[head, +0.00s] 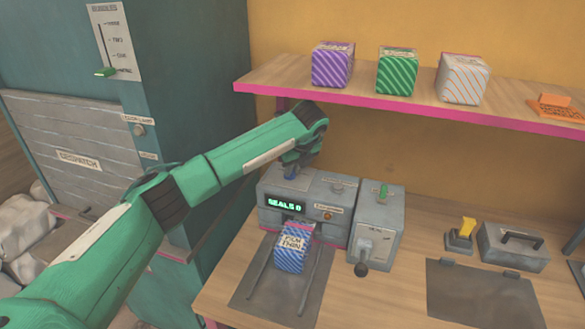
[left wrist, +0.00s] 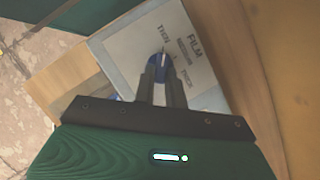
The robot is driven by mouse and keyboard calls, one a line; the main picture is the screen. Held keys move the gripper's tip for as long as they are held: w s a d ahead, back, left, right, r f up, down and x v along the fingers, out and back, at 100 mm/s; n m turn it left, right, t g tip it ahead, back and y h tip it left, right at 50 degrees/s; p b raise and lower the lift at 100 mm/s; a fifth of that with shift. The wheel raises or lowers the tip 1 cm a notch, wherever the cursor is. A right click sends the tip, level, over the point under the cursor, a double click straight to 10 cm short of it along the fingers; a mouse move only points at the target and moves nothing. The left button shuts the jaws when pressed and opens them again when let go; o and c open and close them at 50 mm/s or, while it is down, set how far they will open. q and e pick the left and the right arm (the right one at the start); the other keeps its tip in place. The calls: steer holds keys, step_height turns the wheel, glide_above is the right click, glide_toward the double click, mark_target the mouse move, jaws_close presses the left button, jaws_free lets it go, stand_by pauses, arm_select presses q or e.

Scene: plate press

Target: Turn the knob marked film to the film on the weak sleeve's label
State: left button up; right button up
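The film knob (left wrist: 161,66) is blue with a white pointer line, on a grey panel lettered FILM, THIN, MEDIUM and THICK. The pointer aims roughly at THIN. My left gripper (left wrist: 162,78) has its fingers close together on either side of the knob's grip. In the head view the left gripper (head: 292,165) points down at the top left of the grey sealing machine (head: 335,200), hiding most of the knob. A blue striped sleeve (head: 293,247) lies at the machine's mouth; its label seems to read FILM THIN. My right gripper is not in view.
A display reads SEALS 0. A grey lever box (head: 377,225) stands right of the machine. The shelf (head: 400,98) above holds purple (head: 332,65), green (head: 397,72) and white-orange (head: 463,80) packs. A dark mat (head: 482,295) and grey case (head: 513,247) lie to the right.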

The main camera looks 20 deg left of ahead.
arm_select(q)
steer(key=o, duration=0.4)
